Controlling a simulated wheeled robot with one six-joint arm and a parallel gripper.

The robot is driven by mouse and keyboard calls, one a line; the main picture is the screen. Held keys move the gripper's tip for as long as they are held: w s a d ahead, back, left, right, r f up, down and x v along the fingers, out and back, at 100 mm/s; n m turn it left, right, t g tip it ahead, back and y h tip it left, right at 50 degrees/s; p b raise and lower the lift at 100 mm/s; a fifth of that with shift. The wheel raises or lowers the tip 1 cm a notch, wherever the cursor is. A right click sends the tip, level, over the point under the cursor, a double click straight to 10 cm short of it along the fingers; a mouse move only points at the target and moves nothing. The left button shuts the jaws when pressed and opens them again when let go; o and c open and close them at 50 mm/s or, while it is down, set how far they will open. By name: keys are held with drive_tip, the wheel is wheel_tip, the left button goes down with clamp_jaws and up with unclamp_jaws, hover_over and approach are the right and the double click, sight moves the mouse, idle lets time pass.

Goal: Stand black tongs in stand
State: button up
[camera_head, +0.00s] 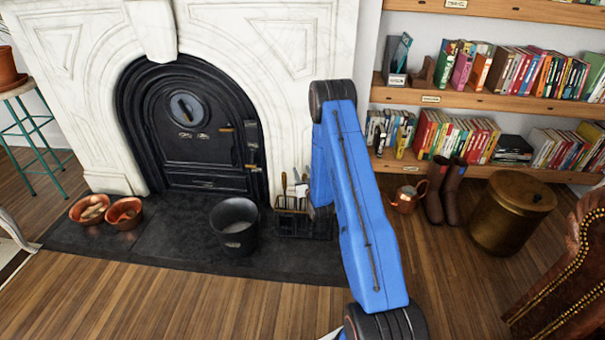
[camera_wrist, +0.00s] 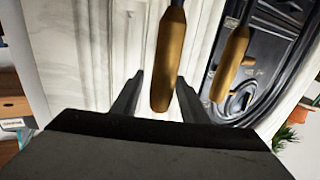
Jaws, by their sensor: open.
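The black stand (camera_head: 291,224) is on the dark hearth, right of the fireplace opening, with several upright tools in it; my blue arm hides part of it. In the wrist view, which looks upside down, my gripper (camera_wrist: 160,92) is open. A brass-brown handle (camera_wrist: 168,60) on a dark shaft appears between the two fingers, with no finger seen closed on it. A second similar handle (camera_wrist: 231,62) is right of the fingers. I cannot tell which tool is the black tongs. In the head view the gripper is hidden behind my arm.
A black bucket (camera_head: 235,228) stands left of the stand. Two copper-coloured bowls (camera_head: 123,213) sit at the hearth's left. The marble fireplace (camera_head: 75,75) rises behind. A copper watering can (camera_head: 407,196), boots (camera_head: 448,193) and a brass bin (camera_head: 505,218) are at right. The front floor is clear.

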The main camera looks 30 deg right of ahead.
drive_tip(key=shift+s, duration=0.1)
drive_tip(key=v, duration=1.7)
drive_tip(key=shift+r, duration=0.1)
idle(0.3)
drive_tip(key=w+a+r+n+g+y, duration=0.1)
drive_tip(key=a+r+g, duration=0.15)
drive_tip(key=r, duration=0.65)
drive_tip(key=w+a+r+n+g+y, duration=0.15)
drive_tip(key=a+r, duration=0.25)
drive_tip(key=r, duration=0.5)
drive_tip(key=s+a+r+g, duration=0.3)
drive_tip(key=s+r, duration=0.2)
drive_tip(key=r, duration=0.2)
drive_tip(key=s+a+r+g, duration=0.2)
drive_tip(key=s+a+r, duration=0.1)
drive_tip(key=s, duration=0.9)
drive_tip(key=s+a+r+g+y, duration=0.1)
drive_tip(key=s+r, duration=0.4)
drive_tip(key=s, duration=0.7)
drive_tip(key=s+a+r+g, duration=0.2)
drive_tip(key=s+a+r, duration=0.2)
drive_tip(key=s, duration=0.9)
drive_tip(key=shift+a+r+g, duration=0.2)
drive_tip(key=shift+a+g, duration=0.2)
drive_tip(key=shift+a, duration=0.55)
